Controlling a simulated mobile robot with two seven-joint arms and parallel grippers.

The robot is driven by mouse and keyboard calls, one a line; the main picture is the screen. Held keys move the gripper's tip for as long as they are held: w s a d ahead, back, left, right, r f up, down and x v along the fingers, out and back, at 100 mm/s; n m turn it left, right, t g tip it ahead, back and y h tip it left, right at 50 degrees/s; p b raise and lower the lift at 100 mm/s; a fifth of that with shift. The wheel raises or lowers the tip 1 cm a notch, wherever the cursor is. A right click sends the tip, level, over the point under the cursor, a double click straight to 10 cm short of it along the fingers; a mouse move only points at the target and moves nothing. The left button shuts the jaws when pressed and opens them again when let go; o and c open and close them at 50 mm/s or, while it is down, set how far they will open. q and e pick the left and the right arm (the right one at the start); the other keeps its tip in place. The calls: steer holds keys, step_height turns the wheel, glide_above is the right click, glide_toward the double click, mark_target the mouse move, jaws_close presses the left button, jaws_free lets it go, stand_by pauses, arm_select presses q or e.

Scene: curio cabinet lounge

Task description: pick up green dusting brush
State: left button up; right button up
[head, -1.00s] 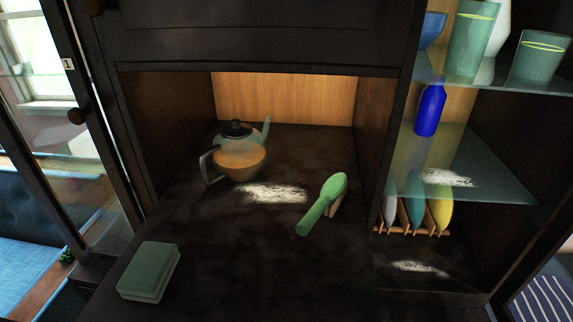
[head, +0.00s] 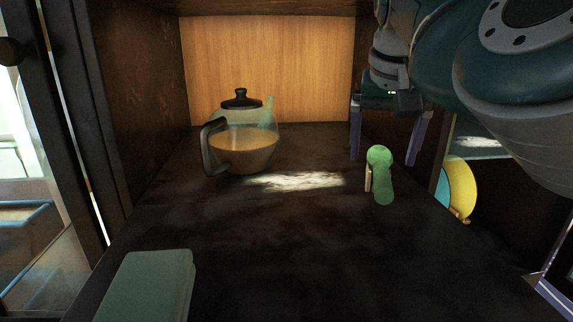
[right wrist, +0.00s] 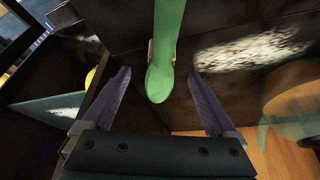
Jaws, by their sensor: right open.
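The green dusting brush (head: 381,176) rests on a small wooden support (head: 368,179) on the dark cabinet surface, right of the teapot. My right gripper (head: 386,150) is open above and behind the brush in the head view, its two purple-grey fingers apart. In the right wrist view the brush (right wrist: 161,75) lies between the open fingers of the right gripper (right wrist: 165,82), with its rounded end toward the palm. No contact shows. My left gripper is not in view.
A glass teapot (head: 241,146) with amber liquid stands at the back left. A pale dust patch (head: 298,181) lies between teapot and brush. A green box-like block (head: 147,287) sits front left. Colourful plates (head: 460,188) stand in the right compartment.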

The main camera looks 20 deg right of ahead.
mark_target(381, 160)
steer(key=shift+x, duration=2.1)
steer(key=shift+w, duration=0.15)
steer(key=shift+c, duration=0.4)
jaws_close()
